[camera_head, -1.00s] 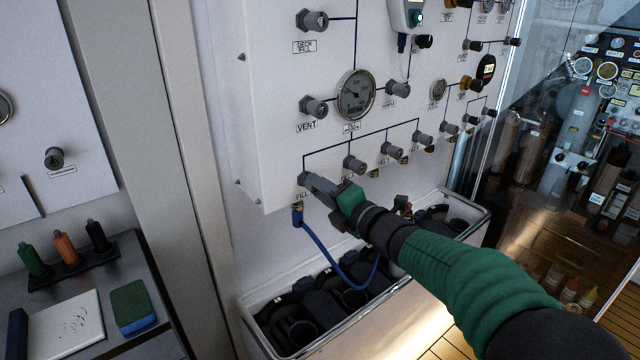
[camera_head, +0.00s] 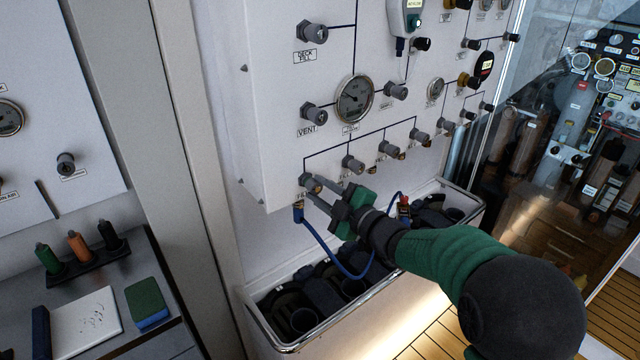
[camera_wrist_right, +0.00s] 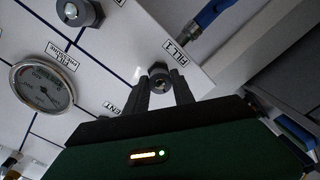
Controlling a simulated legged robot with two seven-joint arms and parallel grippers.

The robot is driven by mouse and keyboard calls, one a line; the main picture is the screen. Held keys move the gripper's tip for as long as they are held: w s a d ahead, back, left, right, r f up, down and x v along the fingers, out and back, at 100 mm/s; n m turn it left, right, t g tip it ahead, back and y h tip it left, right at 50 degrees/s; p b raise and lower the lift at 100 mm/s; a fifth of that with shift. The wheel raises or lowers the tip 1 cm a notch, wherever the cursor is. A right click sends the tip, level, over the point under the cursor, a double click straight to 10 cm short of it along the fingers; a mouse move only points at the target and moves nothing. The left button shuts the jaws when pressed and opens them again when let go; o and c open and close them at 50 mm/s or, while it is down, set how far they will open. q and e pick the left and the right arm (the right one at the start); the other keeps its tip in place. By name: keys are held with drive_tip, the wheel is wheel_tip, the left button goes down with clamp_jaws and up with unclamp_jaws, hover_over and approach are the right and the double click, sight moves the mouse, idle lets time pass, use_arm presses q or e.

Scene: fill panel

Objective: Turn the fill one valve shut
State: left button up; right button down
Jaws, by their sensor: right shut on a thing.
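The fill one valve (camera_head: 306,179) is a small grey knob at the lower left corner of the white panel. It also shows in the right wrist view (camera_wrist_right: 160,80), beside the "FILL 1" label. My right gripper (camera_head: 315,187) is at this knob, with one finger on each side, and is shut on it. The right wrist view shows the two grey fingers (camera_wrist_right: 162,92) flanking the knob. The fingers partly hide the knob and its label in the head view. My left gripper is not in view.
A blue hose (camera_head: 325,246) hangs just below the knob. More fill valves (camera_head: 352,164) line up to the right, with a gauge (camera_head: 354,98) and the vent valve (camera_head: 314,113) above. A bin of dark cylinders (camera_head: 285,341) stands below. A side bench (camera_head: 130,348) is at left.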

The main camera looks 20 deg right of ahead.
drive_tip(key=m+p, duration=0.4)
drive_tip(key=m, duration=0.3)
drive_tip(key=shift+f, duration=0.15)
drive_tip(key=m+p, duration=0.3)
drive_tip(key=m, duration=0.1)
drive_tip(key=shift+s+f+m, duration=0.1)
drive_tip(key=shift+f+m, duration=0.05)
drive_tip(key=shift+m, duration=0.15)
drive_tip(key=shift+a+f+m+p, duration=0.1)
drive_tip(key=shift+f+m+p, duration=0.1)
drive_tip(key=shift+m+p, duration=0.75)
drive_tip(key=shift+m, duration=0.45)
drive_tip(key=c, duration=1.3)
unclamp_jaws()
drive_tip(key=shift+o, duration=1.1)
drive_tip(key=shift+r+y, duration=0.1)
drive_tip(key=shift+y, duration=0.2)
drive_tip(key=shift+r, duration=0.1)
